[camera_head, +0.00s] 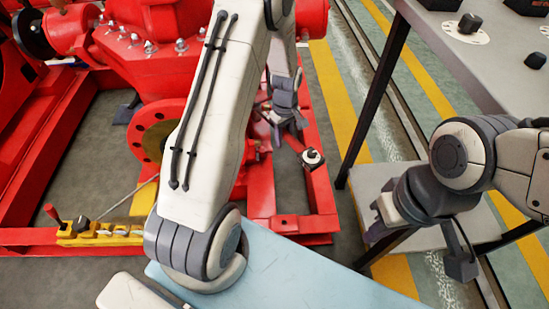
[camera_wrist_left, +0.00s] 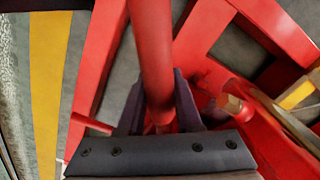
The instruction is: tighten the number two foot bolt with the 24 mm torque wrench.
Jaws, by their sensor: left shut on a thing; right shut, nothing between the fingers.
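My left gripper (camera_head: 287,128) is low over the red base frame (camera_head: 322,200), on the right side of the pump. In the left wrist view its fingers (camera_wrist_left: 158,110) are shut around a red round bar (camera_wrist_left: 151,45), which looks like a tool handle. I cannot read a size on it, and its working end is not clear. A copper-coloured bolt-like end (camera_wrist_left: 230,103) stands out beside the grip, apart from the fingers. A pale round piece with a dark centre (camera_head: 312,157) lies just past the gripper. My right gripper (camera_head: 383,212) is shut and empty beside the grey table. I cannot tell which foot bolt is number two.
The red pump (camera_head: 150,60) with its round flange (camera_head: 157,137) stands at left. A yellow tool rack (camera_head: 100,234) sits on the front rail. The grey table (camera_head: 425,45) with black items and its lower shelf (camera_head: 370,184) are at right. Yellow floor stripes run between.

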